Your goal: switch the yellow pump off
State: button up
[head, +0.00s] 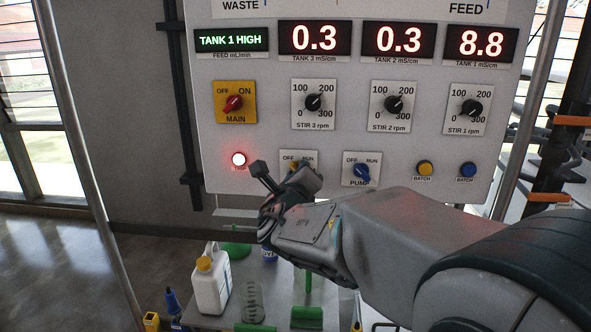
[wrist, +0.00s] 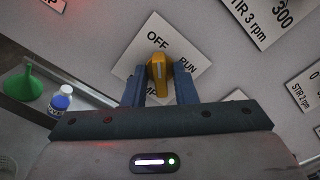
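The yellow pump knob (wrist: 158,72) sits on a white plate (wrist: 137,68) marked OFF and RUN. In the wrist view its pale mark lies toward the word OFF.
A blue pump knob (head: 362,172) is just to the right. The red main switch (head: 233,103) and stir dials (head: 313,102) are above. A lit red lamp (head: 239,159) is at left. Below are a white jug (head: 211,279) and green funnel (wrist: 27,83).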

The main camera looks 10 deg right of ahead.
jog(key=shift+o, duration=0.7)
jog(key=v, duration=0.7)
jog(key=shift+p, duration=0.3)
